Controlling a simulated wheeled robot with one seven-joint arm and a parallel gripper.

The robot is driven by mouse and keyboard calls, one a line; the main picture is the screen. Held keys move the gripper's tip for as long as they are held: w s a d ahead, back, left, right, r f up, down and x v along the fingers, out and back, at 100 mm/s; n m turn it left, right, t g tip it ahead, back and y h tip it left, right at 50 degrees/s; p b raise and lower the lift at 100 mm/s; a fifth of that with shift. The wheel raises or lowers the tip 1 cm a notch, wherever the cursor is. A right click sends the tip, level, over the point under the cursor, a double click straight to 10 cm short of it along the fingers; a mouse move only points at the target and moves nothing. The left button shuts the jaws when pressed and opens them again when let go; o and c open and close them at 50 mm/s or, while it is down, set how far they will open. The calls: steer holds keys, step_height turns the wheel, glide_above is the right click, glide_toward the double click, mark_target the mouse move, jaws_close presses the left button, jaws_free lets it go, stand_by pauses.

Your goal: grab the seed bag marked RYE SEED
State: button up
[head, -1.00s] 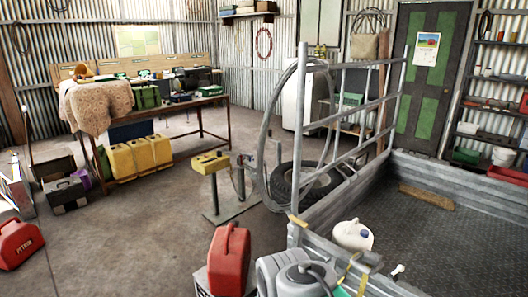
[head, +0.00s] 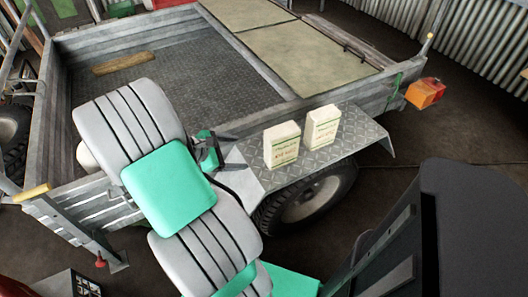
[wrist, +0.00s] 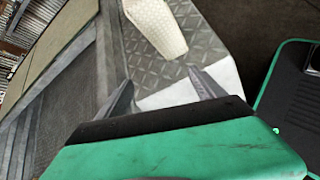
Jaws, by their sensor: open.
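Two cream seed bags stand upright side by side on the trailer's tread-plate mudguard (head: 345,150) in the head view. The left bag (head: 282,146) is nearer my gripper and the right bag (head: 322,127) stands just beyond it. Both carry small print that is too blurred to tell which reads RYE SEED. My gripper (head: 226,152) is open and empty, to the left of the left bag and apart from it. In the wrist view one cream bag (wrist: 156,25) shows ahead of the open fingers (wrist: 161,86); its print is not visible there.
The trailer's grey side wall (head: 258,62) runs behind the mudguard. A trailer wheel (head: 308,200) sits below it. An orange tail light (head: 425,92) sticks out at the trailer's corner. Pale boards (head: 290,55) cover part of the trailer bed. Bare mudguard lies right of the bags.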

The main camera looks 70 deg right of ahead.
mark_target(267, 154)
steer(key=s+d+f+n+g, duration=0.1)
steer(key=s, duration=0.1)
steer(key=s+d+n+g+b, duration=0.1)
steer(key=s+d, duration=0.1)
steer(key=s, duration=0.1)
steer(key=s+d+f+g+h, duration=0.1)
steer(key=s, duration=0.2)
steer(key=shift+s+d+f+n, duration=0.1)
steer(key=shift+d+f+n, duration=0.1)
steer(key=shift+f+n, duration=0.15)
steer(key=x, duration=0.2)
steer(key=b+x, duration=0.1)
steer(key=x, duration=0.1)
steer(key=b+x, duration=0.1)
steer(key=x, duration=0.1)
steer(key=shift+s+d+r, duration=0.2)
steer(key=shift+d+r, duration=0.05)
steer(key=shift+d, duration=0.2)
jaws_close()
steer(key=shift+r, duration=0.15)
